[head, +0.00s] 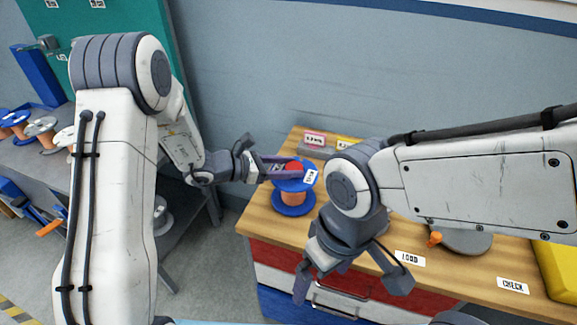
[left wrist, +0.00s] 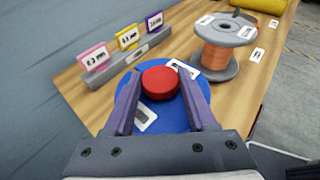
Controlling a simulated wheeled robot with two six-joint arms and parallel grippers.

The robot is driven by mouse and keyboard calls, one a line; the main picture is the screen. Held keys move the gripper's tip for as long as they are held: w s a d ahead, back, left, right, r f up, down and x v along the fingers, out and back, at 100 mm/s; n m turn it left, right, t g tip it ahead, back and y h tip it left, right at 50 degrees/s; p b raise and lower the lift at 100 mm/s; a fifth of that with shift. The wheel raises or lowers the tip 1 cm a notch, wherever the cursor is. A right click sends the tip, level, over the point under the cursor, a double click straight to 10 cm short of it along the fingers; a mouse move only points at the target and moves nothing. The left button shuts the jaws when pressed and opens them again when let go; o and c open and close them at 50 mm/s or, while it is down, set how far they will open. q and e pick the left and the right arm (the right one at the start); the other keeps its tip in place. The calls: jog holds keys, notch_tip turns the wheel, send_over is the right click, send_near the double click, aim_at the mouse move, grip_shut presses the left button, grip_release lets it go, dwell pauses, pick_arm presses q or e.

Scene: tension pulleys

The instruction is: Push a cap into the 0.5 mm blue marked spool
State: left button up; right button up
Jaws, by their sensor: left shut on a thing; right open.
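The blue spool (head: 293,210) with copper wire stands upright on the wooden bench; its top flange (left wrist: 172,115) shows in the left wrist view with a white label. A red cap (left wrist: 160,83) is at the middle of the flange, between the purple fingers of my left gripper (left wrist: 160,97). My left gripper (head: 293,168) is shut on the cap over the spool top. How deep the cap sits is hidden. My right gripper (head: 350,284) is open and empty, lower and in front of the bench drawers.
A label holder (left wrist: 125,58) with pink, yellow and purple cards stands behind the spool. A grey spool (left wrist: 225,45) with copper wire stands to the right. A yellow object (head: 560,262) is at the bench's right end. More spools (head: 40,127) are on the left shelf.

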pick_arm(q)
jog(key=shift+f, duration=0.35)
jog(key=shift+s+f, duration=0.1)
jog(key=shift+f, duration=0.05)
dwell(0.3)
jog(key=o, duration=1.4)
jog(key=shift+b, duration=0.3)
jog(key=v, duration=1)
jog(key=shift+a+r, duration=0.2)
jog(key=shift+d, duration=0.1)
